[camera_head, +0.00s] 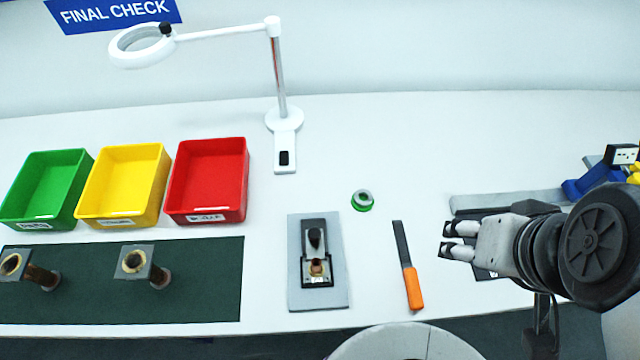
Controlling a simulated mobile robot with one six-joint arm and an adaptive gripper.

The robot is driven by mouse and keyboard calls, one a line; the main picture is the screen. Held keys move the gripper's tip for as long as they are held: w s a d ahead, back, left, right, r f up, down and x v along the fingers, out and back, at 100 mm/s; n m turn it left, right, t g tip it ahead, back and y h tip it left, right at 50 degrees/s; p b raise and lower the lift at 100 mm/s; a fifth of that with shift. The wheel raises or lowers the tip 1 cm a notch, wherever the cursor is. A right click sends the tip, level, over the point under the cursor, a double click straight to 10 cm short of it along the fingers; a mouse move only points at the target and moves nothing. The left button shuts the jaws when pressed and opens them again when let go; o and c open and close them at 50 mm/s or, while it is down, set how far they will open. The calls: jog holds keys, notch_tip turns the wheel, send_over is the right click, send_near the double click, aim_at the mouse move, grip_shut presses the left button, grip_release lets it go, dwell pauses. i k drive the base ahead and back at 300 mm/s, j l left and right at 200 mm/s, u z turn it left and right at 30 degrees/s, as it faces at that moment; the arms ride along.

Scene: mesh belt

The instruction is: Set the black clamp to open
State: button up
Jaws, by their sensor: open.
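The black clamp (314,238) is mounted on a grey plate (334,296) near the middle of the table. It has a dark knob-like handle at its far end and a copper-coloured part at its near end. I cannot tell from this view whether its lever is up or down. My gripper (447,240) is at the right, to the right of the clamp and apart from it. Its two fingertips point left, are open and hold nothing.
An orange-handled file (412,288) lies between the clamp plate and my gripper. A green-and-grey ring (362,200) lies behind it. Red (208,218), yellow (118,219) and green bins (30,222) stand at left, behind a dark mat (210,290) with two parts. A magnifier lamp (284,122) stands behind.

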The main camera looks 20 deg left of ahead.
aim_at(315, 241)
jog(key=k+u, duration=0.1)
jog(key=u, duration=1.1)
